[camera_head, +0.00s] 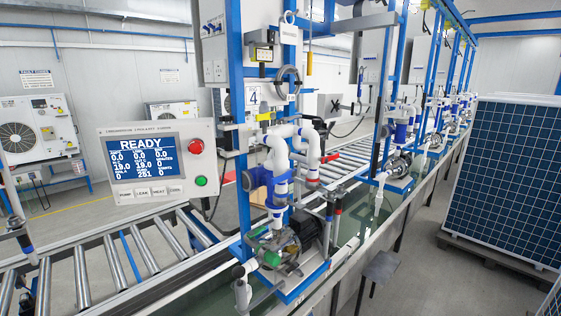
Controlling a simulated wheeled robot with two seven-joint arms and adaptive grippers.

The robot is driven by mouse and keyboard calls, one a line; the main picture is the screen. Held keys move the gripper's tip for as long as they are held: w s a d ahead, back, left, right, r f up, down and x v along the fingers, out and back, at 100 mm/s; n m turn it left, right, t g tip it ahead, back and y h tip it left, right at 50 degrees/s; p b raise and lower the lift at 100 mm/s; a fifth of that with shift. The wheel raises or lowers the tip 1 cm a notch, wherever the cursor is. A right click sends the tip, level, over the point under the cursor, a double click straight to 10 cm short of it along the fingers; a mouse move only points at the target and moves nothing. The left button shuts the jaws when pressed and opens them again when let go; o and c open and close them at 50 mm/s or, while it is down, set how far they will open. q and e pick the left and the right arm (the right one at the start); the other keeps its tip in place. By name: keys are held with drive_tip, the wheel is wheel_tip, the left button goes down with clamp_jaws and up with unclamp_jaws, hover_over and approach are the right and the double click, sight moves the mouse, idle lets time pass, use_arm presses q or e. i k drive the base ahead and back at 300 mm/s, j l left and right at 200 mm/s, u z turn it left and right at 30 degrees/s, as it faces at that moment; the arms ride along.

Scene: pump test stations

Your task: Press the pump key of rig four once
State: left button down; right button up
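A control panel (158,160) with a light grey face stands at the left, next to a blue-framed pump rig (240,120). A sign on the rig (253,96) appears to read 4. The panel's blue screen (143,157) reads READY above rows of numbers. Below the screen is a row of small pale keys. The leftmost is the pump key (125,195), its lettering small. A red button (196,146) and a green button (201,181) sit at the panel's right side. Neither of my grippers shows in the head view.
A roller conveyor (110,262) runs below and behind the panel. White pipes and a pump (285,245) stand right of it. More blue-framed rigs recede to the right. Stacked solar panels (505,170) stand at the far right, with open floor (425,240) before them.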

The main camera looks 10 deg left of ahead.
sight(128, 194)
drive_tip(key=u, duration=1.4)
